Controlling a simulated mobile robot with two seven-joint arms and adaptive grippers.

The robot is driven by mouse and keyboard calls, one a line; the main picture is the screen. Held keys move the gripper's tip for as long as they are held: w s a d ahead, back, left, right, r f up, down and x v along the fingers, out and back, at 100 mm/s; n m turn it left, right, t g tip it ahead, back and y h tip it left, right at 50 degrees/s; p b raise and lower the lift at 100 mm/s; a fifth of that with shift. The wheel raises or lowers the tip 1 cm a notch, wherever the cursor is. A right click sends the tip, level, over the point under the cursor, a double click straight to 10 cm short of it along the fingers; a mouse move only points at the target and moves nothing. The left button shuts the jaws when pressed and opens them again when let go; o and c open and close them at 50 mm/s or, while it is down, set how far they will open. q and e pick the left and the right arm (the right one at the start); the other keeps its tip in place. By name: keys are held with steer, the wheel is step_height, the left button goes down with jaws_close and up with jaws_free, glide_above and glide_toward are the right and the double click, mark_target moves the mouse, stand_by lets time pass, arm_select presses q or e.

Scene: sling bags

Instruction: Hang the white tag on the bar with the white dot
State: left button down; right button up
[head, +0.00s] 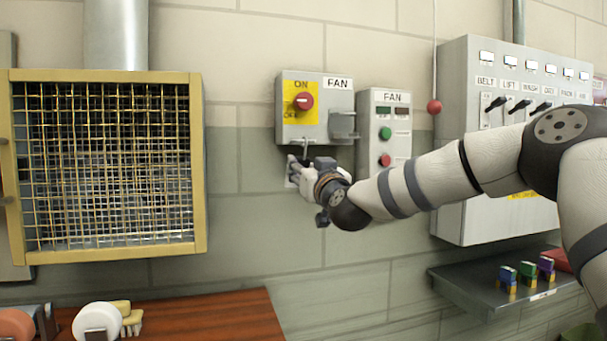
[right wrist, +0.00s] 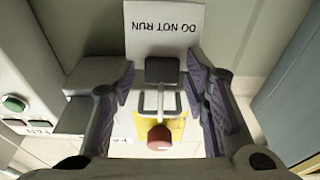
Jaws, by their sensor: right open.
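The white tag (right wrist: 163,30) reads DO NOT RUN, upside down in the right wrist view. A dark grey block (right wrist: 162,70) with thin metal prongs is in front of its edge, between my fingers. In the head view the tag hangs below the FAN switch box (head: 290,92), mostly hidden by my gripper. My right gripper (right wrist: 160,88) is open, with one finger on each side of the block. In the head view the right gripper (head: 300,172) is just under the box. I cannot make out a bar with a white dot. My left gripper is not in view.
The switch box has a red knob (head: 304,101) and a grey bracket (head: 343,125). A FAN button box (head: 383,125) stands close on the right. Farther right are a large switch panel (head: 472,140) and a shelf (head: 480,290). A mesh guard (head: 198,160) is at left.

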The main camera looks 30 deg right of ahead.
steer(key=shift+r, duration=0.15)
jaws_close()
steer(key=r, duration=0.1)
steer(key=s+r+p, duration=0.1)
steer(key=r, duration=0.1)
steer(key=shift+s+a+r, duration=0.15)
steer(key=shift+r, duration=0.1)
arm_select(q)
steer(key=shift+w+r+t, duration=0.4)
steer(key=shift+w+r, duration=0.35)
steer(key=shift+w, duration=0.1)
arm_select(e)
glide_toward(306, 149)
steer(key=shift+w+d+r, duration=0.2)
steer(key=shift+w+r, duration=0.25)
steer(key=shift+w, duration=0.15)
